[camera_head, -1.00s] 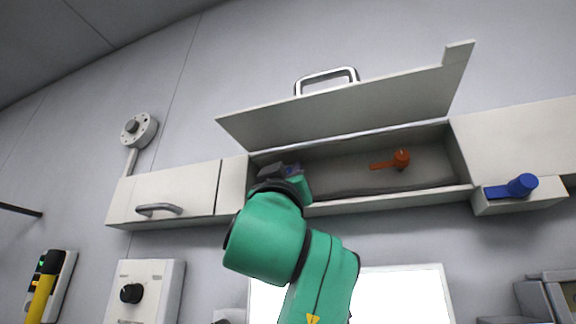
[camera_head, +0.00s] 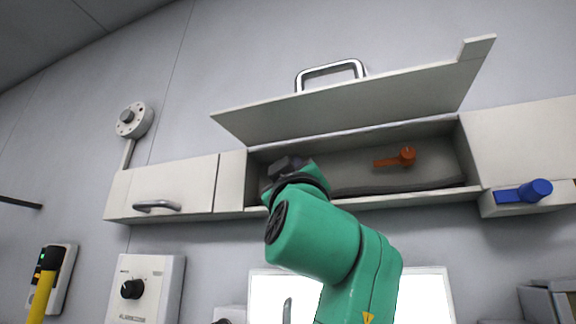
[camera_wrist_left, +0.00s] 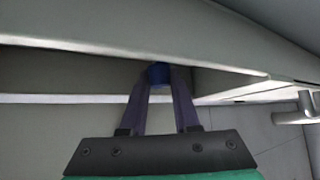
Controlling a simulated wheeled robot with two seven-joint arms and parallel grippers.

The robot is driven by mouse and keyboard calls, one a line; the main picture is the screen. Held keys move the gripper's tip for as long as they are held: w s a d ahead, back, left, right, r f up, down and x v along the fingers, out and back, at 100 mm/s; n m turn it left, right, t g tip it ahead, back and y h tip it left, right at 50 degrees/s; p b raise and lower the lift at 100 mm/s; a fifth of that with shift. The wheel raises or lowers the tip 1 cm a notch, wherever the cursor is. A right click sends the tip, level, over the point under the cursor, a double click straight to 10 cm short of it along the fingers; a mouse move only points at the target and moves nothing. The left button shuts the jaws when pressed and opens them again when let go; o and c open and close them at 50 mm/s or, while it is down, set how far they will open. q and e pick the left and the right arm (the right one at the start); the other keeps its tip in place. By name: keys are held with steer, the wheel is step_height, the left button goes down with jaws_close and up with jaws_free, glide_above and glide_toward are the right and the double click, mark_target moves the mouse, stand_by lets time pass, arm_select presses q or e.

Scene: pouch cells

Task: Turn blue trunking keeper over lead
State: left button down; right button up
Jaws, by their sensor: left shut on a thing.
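The open trunking (camera_head: 340,203) runs along the wall, its hinged cover (camera_head: 350,105) raised. My left gripper (camera_wrist_left: 159,78) is shut on a small blue keeper (camera_wrist_left: 158,73) in the left wrist view. In the head view this gripper (camera_head: 288,166) reaches into the left end of the trunking opening, and my wrist hides the keeper. An orange keeper (camera_head: 402,157) sits further right on the trunking's back. A dark strip, perhaps the lead (camera_head: 400,188), lies along the trunking floor. My right gripper is not in view.
A blue handle (camera_head: 525,191) sits on a bracket right of the opening. A closed cover with a grey handle (camera_head: 157,206) is at left. A knob panel (camera_head: 150,288) and a yellow-handled device (camera_head: 42,290) hang below. A white lit panel (camera_head: 425,295) is behind my arm.

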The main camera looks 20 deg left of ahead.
arm_select(q)
steer(key=c, duration=0.9)
jaws_free()
steer(key=shift+w+f, duration=0.1)
steer(key=shift+w, duration=0.2)
steer(key=b+v, duration=0.9)
steer(key=v, duration=0.5)
steer(key=shift+s+d+f, duration=0.15)
steer(key=shift+s+d, duration=0.05)
steer(key=shift+s, duration=0.05)
